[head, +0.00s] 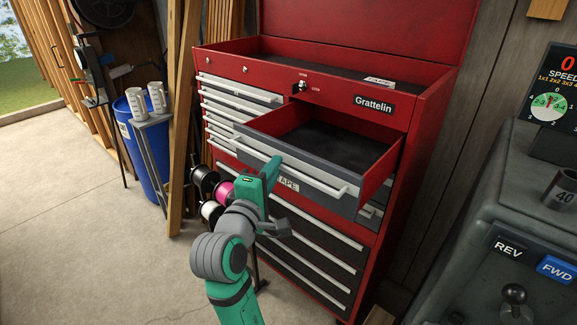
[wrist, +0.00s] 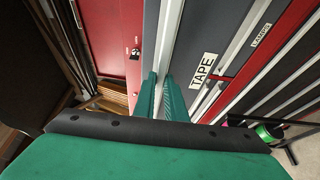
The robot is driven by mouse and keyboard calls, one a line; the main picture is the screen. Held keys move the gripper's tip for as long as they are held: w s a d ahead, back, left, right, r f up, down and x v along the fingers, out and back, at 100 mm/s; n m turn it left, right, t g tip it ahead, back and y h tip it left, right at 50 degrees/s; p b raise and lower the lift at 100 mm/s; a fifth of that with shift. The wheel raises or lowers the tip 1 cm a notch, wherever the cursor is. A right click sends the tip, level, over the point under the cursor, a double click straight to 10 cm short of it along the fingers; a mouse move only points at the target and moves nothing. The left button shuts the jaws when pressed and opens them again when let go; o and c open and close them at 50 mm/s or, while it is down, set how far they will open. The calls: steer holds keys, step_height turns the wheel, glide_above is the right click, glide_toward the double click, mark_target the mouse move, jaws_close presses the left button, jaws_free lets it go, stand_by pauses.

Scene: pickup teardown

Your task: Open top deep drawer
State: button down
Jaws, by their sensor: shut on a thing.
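The red tool chest (head: 425,115) stands against the wall. Its deep upper right drawer (head: 350,150) is pulled well out, with red sides, a grey front and a dark, empty-looking floor. A long pale handle (head: 310,176) runs along the drawer's front. My gripper (head: 271,168) is shut on this handle, left of its middle. In the wrist view my two green fingers (wrist: 162,98) sit on either side of the pale handle bar (wrist: 168,45). The handle's part between the fingertips is hidden.
Narrow shut drawers (head: 235,105) are at the left, and wide shut drawers (head: 315,240) lie below. Cable spools (head: 208,185) and wooden planks (head: 180,120) stand left of the chest. A grey machine (head: 500,200) is at the right. Open concrete floor (head: 90,230) lies left.

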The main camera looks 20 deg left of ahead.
steer(key=shift+s+a, duration=0.2)
steer(key=shift+s, duration=0.4)
steer(key=shift+w, duration=0.1)
steer(key=c, duration=1.8)
jaws_free()
steer(key=shift+a, duration=0.2)
steer(key=shift+d, duration=0.15)
steer(key=shift+s, duration=0.25)
steer(key=s, duration=0.7)
steer(key=shift+a, duration=0.25)
steer(key=shift+s, duration=0.15)
